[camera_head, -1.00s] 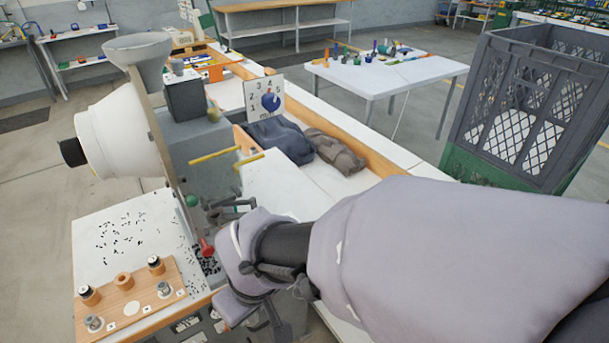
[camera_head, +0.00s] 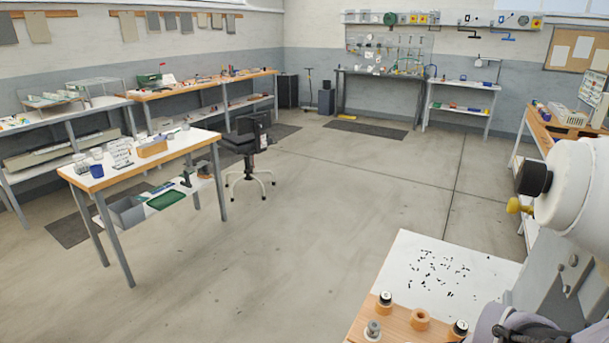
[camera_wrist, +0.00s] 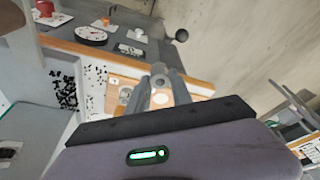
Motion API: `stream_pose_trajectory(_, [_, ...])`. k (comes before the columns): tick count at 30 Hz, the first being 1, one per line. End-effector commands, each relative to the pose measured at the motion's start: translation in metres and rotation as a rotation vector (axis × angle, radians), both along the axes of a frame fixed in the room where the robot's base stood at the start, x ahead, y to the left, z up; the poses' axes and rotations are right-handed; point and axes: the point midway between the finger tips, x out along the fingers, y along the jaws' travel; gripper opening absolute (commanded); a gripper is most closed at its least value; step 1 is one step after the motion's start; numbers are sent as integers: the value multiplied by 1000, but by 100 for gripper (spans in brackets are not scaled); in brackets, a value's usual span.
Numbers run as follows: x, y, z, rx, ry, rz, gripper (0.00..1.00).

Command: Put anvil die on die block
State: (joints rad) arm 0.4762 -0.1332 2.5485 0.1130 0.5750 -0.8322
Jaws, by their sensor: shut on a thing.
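My gripper (camera_wrist: 160,82) is in the middle of the wrist view, its grey fingers pointing away from me. It is shut on a small grey metal piece (camera_wrist: 159,68), apparently the anvil die, mostly hidden between the fingertips. Behind the fingers is the wooden die board (camera_wrist: 117,83) at the table edge. A metal die (camera_wrist: 125,95) sits in it. In the head view the die board (camera_head: 396,325) shows at the bottom, with a metal die (camera_head: 372,331) and a wooden ring (camera_head: 419,320). I cannot make out the die block.
The press's white body (camera_head: 577,190) stands at the right of the head view. The white table top (camera_head: 415,245) has scattered black bits. A dial (camera_wrist: 91,35) and a red part (camera_wrist: 45,8) show in the wrist view. Open floor (camera_head: 310,230) lies left of the press table.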

Motion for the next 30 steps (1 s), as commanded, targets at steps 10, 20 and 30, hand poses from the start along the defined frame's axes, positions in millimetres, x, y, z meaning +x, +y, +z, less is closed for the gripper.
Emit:
stream_pose_trajectory(10, [104,-16,-9,-1,1,2,0])
stream_pose_trajectory(20, [127,-19,-43,0,3,-1,0])
stream_pose_trajectory(30, [127,-19,-47,-1,1,-1,0])
